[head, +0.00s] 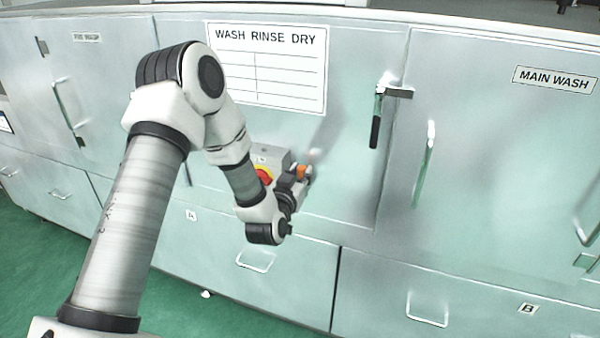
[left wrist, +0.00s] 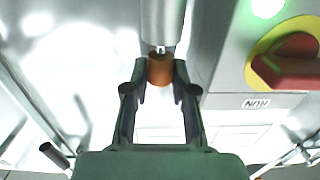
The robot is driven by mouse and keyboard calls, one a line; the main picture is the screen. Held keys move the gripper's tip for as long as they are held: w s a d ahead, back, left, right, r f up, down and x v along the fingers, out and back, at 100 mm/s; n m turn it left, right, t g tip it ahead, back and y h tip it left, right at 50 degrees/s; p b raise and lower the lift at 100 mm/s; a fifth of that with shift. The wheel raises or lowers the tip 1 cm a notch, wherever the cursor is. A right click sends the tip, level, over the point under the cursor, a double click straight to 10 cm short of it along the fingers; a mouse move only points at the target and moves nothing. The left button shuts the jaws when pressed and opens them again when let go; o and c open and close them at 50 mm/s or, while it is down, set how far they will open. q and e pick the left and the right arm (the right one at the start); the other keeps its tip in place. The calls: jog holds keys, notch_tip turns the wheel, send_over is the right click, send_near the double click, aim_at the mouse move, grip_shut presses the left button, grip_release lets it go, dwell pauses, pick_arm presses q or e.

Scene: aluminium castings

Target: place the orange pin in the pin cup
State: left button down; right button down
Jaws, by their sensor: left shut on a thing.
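My left gripper (head: 298,178) is in front of the cabinet, beside a grey switch box. It is shut on the orange pin (head: 302,171). In the left wrist view the orange pin (left wrist: 160,70) sits between the two fingertips. A short bright metal tip shows beyond its orange part, at the lower end of a grey metal cylinder (left wrist: 162,22), which may be the pin cup. I cannot tell whether the tip is inside the cylinder or just in front of it. My right gripper is not in view.
The grey switch box (head: 272,158) carries a red knob on a yellow disc (left wrist: 290,62), close to the right of my gripper in the wrist view. A black-handled latch (head: 376,120) and a door handle (head: 424,165) stand out further right. Green floor is below.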

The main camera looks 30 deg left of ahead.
pick_arm(q)
jog(key=c, duration=0.9)
grip_release()
jog(key=shift+f, duration=0.15)
jog(key=shift+c, duration=0.2)
